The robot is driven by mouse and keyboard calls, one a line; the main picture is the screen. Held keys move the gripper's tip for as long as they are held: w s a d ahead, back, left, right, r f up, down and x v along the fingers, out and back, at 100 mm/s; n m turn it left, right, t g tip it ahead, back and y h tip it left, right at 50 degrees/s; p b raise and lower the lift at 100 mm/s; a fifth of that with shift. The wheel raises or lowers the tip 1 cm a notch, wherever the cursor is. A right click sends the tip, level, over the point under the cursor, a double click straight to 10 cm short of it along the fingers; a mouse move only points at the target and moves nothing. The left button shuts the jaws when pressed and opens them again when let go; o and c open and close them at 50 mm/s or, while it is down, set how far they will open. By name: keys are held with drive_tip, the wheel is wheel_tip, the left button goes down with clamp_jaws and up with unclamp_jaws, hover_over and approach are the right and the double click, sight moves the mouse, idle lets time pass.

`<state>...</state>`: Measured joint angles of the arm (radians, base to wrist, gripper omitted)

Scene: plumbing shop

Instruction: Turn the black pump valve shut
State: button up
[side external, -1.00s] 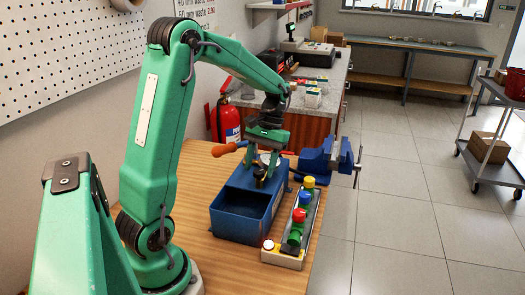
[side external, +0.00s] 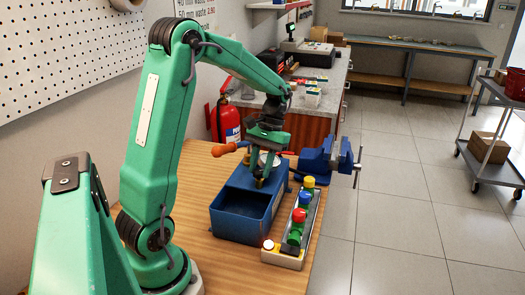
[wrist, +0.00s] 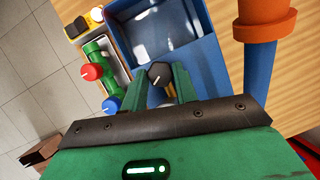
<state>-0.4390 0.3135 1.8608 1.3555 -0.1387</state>
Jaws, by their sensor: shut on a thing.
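The black pump valve (wrist: 160,73) is a small dark knob with a white line on its top, seen in the wrist view at the front wall of the blue pump tank (wrist: 209,45). My gripper (wrist: 161,82) has its two green fingers on either side of this knob and is shut on it. In the side external view my gripper (side external: 265,165) points down over the far end of the blue pump (side external: 240,222). The knob is mostly hidden there, with a brass part showing just below the fingers.
The pump's orange handle (side external: 223,150) sticks out left of my gripper. A rail of red, blue, yellow and green valves (side external: 297,222) lies right of the pump. A blue vise (side external: 328,158) stands behind it.

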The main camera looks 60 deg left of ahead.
drive_tip(key=m, duration=0.3)
drive_tip(key=shift+r, duration=0.1)
drive_tip(key=shift+d+m, duration=0.1)
drive_tip(key=shift+m, duration=0.4)
drive_tip(key=o, duration=1)
drive_tip(key=shift+c, duration=0.2)
drive_tip(key=shift+w, duration=0.1)
drive_tip(key=v, duration=0.7)
drive_tip(key=shift+r, duration=0.35)
drive_tip(key=shift+w, duration=0.1)
